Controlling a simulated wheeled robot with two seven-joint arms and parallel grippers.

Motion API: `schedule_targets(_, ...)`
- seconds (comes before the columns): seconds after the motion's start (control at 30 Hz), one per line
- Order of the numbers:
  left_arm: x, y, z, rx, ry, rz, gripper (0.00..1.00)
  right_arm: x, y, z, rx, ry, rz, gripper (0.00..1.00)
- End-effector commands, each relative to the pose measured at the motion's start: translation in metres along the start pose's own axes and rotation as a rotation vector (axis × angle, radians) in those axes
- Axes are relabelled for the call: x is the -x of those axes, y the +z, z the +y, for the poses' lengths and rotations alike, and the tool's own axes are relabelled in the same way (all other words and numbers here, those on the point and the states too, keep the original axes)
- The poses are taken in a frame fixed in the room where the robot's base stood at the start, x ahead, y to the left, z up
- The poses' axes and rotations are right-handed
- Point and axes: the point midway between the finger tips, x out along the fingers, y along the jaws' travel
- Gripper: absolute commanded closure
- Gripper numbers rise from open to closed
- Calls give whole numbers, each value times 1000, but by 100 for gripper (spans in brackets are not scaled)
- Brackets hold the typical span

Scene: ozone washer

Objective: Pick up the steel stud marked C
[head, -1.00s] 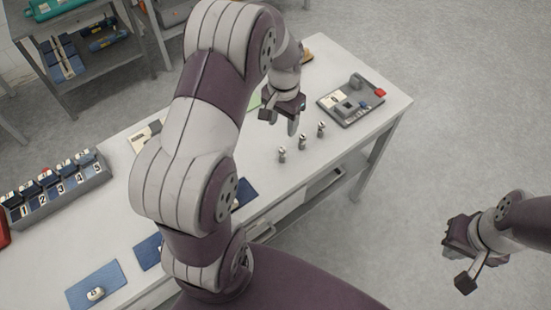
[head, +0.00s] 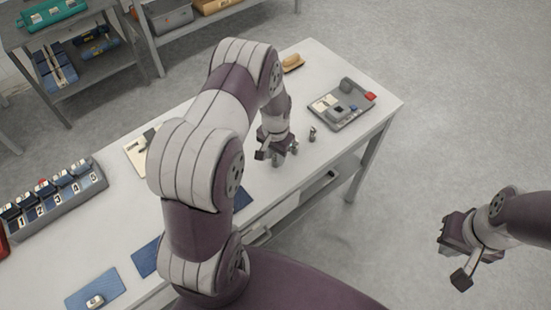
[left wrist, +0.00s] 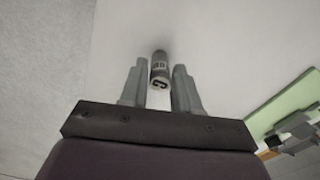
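A small cylindrical steel stud (left wrist: 160,65) shows in the left wrist view between the two fingers of my left gripper (left wrist: 160,80), with narrow gaps at its sides. A dark mark is on its near end, but I cannot read the letter surely. In the head view my left gripper (head: 284,152) is low over the white table, among the studs. One stud (head: 312,133) stands clear just right of it; the others are hard to tell from the fingers. My right gripper (head: 462,250) hangs over the floor, away from the table, fingers apart and empty.
A grey tray (head: 326,115) with small parts sits at the table's right end. A tan-handled object (head: 292,63) lies at the back. A numbered rack (head: 60,208) stands at the left. Blue mats (head: 92,287) lie along the front edge. A green pad (left wrist: 290,105) shows in the left wrist view.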

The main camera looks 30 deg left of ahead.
Motion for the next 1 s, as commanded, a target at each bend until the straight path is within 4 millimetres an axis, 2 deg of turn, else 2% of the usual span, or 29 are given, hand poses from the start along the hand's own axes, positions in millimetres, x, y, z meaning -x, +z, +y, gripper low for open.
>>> schedule_targets(0.03, 0, 0, 0, 0, 0, 0, 87, 0, 0, 0, 0, 0, 0, 100)
schedule_targets(0.07, 0, 0, 0, 0, 0, 0, 96, 0, 0, 0, 0, 0, 0, 100)
schedule_targets(0.1, 0, 0, 0, 0, 0, 0, 100, 0, 0, 0, 0, 0, 0, 100)
schedule_targets(0.47, 5, -1, 0, 0, -1, 2, 100, -1, 0, 0, 0, 0, 0, 100)
schedule_targets(0.57, 15, -1, 0, 0, -1, 3, 100, -3, 0, 0, 0, 0, 0, 100)
schedule_targets(0.7, 41, -1, 0, 0, -2, 5, 100, -8, 1, 0, 0, 0, 0, 100)
schedule_targets(1.0, 80, -62, 36, -4, -1, 5, 100, -24, 3, 0, 0, 0, 0, 100)
